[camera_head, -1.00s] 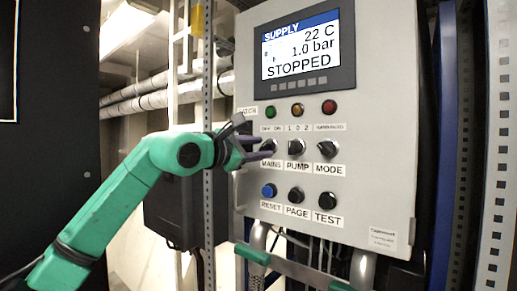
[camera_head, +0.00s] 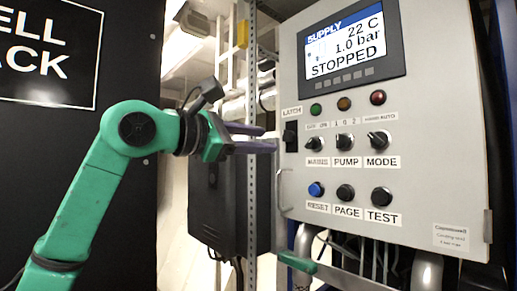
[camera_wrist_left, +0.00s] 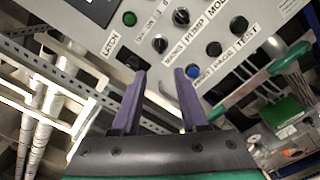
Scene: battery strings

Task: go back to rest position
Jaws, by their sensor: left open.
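My left gripper (camera_head: 252,138) is open and empty, with two purple fingers pointing at the left edge of the grey control panel (camera_head: 455,190). It also shows in the left wrist view (camera_wrist_left: 160,88), its fingers spread apart, with the panel beyond them. In the head view its fingertips are left of the black latch (camera_head: 290,137) and of the MAINS knob (camera_head: 315,145). I cannot tell if a fingertip touches the panel; the fingers look clear of all the knobs. My right gripper is not clearly seen; only a green link of mine shows at the bottom.
The panel has a screen (camera_head: 352,45) reading SUPPLY, 22 C, 1.0 bar, STOPPED, with lamps, knobs and buttons below. A perforated metal post (camera_head: 252,200) and a dark box (camera_head: 215,215) stand left of it. A black cabinet (camera_head: 40,140) fills the left side.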

